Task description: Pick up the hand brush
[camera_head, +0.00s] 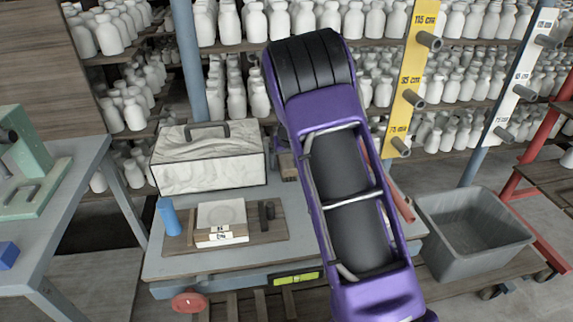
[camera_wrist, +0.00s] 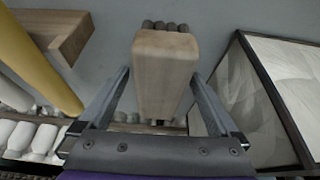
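The hand brush is a pale wooden block (camera_wrist: 165,75) with dark round tufts at its far end in the wrist view. In the head view a small brown part of it (camera_head: 288,166) shows beside my purple arm, which hides the rest. My gripper (camera_wrist: 161,72) has one finger on each side of the wooden block. The fingers stand apart, and a narrow gap shows beside the block on the left. I cannot tell whether the right fingertip touches it. The gripper is mostly hidden behind my arm in the head view.
A white marbled box (camera_head: 208,160) with a dark handle stands close by; it also shows in the wrist view (camera_wrist: 285,85). A wooden board (camera_head: 270,232) with a white block and a blue cylinder (camera_head: 168,216) are in front. A grey bin (camera_head: 472,235) stands right.

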